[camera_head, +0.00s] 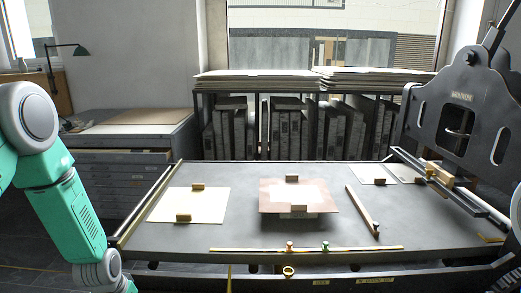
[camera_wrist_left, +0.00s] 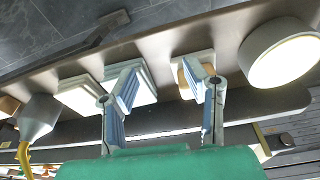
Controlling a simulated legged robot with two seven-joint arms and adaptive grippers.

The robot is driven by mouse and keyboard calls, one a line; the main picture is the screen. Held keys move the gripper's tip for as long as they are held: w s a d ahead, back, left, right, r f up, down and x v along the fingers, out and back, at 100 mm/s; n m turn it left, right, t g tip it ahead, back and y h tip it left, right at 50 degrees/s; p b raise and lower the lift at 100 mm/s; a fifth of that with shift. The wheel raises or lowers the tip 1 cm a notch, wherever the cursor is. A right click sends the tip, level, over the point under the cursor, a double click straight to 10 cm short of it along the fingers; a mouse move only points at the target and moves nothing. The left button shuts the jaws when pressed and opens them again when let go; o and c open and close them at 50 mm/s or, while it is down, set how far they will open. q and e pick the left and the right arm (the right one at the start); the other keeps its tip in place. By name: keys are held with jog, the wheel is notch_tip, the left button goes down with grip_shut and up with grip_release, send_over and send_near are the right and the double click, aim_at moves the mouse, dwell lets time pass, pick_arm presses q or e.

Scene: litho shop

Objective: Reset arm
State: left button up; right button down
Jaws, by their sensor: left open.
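My left arm, green and grey, comes down the left side of the head view, and its gripper is cut off below that picture. In the left wrist view my left gripper (camera_wrist_left: 163,85) has its two blue-grey fingers spread apart, with nothing held between them. Pale blocks or boards show behind the fingers, but I cannot tell whether they touch. My right gripper is in neither view.
A dark bench (camera_head: 245,178) holds a cream sheet (camera_head: 208,205), a brown-bordered sheet (camera_head: 269,203), small wooden blocks and a slanted bar (camera_head: 362,209). A black press (camera_head: 460,110) stands right. A round lamp-like thing (camera_wrist_left: 285,55) is close to the left wrist.

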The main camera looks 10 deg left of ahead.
pick_arm(q)
jog(key=s+d+f+g, duration=0.1)
jog(key=s+d, duration=0.4)
jog(key=s, duration=0.3)
jog(key=s+d+f+m+g, duration=0.1)
jog(key=s+d, duration=0.4)
jog(key=s, duration=0.4)
jog(key=s+d+f, duration=0.2)
jog(key=s+d, duration=0.3)
jog(key=s, duration=0.3)
notch_tip(320, 180, down, 9)
jog(key=w+d+m+b, duration=0.1)
jog(key=w+b, duration=0.1)
jog(key=b, duration=0.8)
jog(key=shift+d, duration=0.15)
